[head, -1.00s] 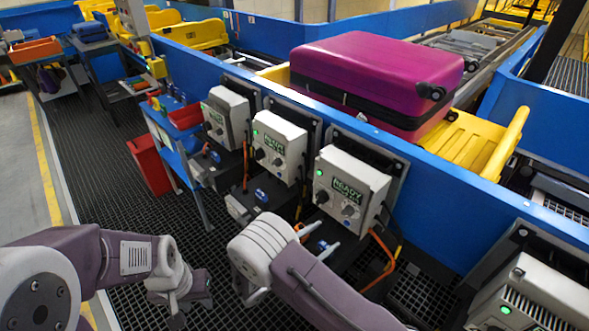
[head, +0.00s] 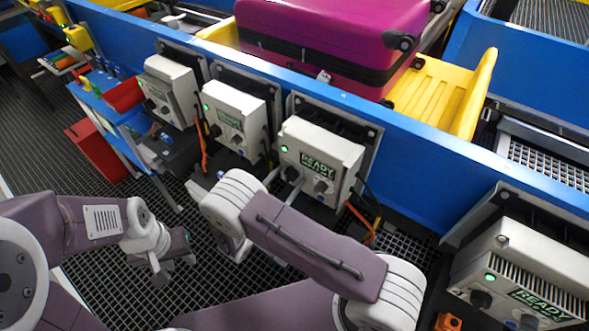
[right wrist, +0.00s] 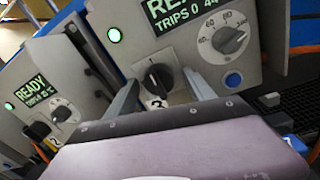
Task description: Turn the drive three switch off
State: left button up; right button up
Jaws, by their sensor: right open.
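The drive three box (head: 345,158) is a light grey unit on the blue conveyor side, with a lit green lamp and a READY display. Its black rotary switch (right wrist: 158,78) has a "3" label just below, partly covered, in the right wrist view. My right gripper (right wrist: 165,92) is open, one finger on each side of the switch; I cannot tell whether they touch it. In the head view, my right gripper (head: 286,182) is at the box's lower left. My left gripper (head: 175,268) hangs low over the dark grating, apart from the boxes; its jaw opening is unclear.
Two similar boxes (head: 235,115) (head: 170,90) stand to the left, and another (head: 520,270) at lower right. A setting dial (right wrist: 223,40) sits right of the switch. Orange cables (head: 360,222) hang below. A magenta suitcase (head: 330,40) lies on a yellow tray (head: 440,90) above.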

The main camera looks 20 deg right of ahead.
jog(key=shift+w+d, duration=0.15)
jog(key=shift+w, duration=0.05)
jog(key=shift+s+a+r, duration=0.1)
jog(key=shift+s+a, duration=0.1)
jog(key=shift+c, duration=0.5)
jog(key=shift+s+r, duration=0.1)
jog(key=c, duration=0.5)
grip_shut()
